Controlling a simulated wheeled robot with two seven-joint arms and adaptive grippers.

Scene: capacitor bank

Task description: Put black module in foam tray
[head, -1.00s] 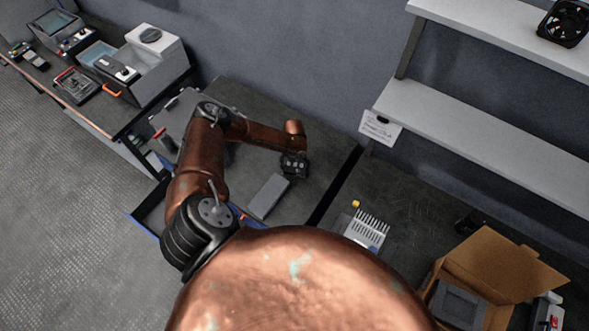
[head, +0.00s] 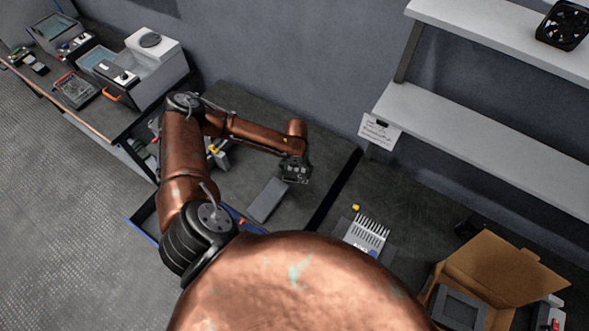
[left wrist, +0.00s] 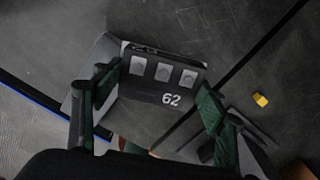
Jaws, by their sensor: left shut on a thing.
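The black module (left wrist: 160,85) is held in my left gripper (left wrist: 157,100), between its two green-padded fingers. In the left wrist view its face shows three grey squares and the number 62. In the head view the module (head: 294,169) is small and dark at the end of my left arm, over the dark worktop; I cannot tell whether it touches the surface. A dark grey foam tray (head: 458,309) shows inside an open cardboard box at the lower right, well away from the module. My right gripper is not in view.
A flat grey slab (head: 267,200) lies just below the module. A white finned part (head: 366,235) and a small yellow piece (head: 355,207) lie right of the dark worktop gap. Shelves (head: 480,130) overhang the right side. A bench with instruments (head: 75,88) stands at left.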

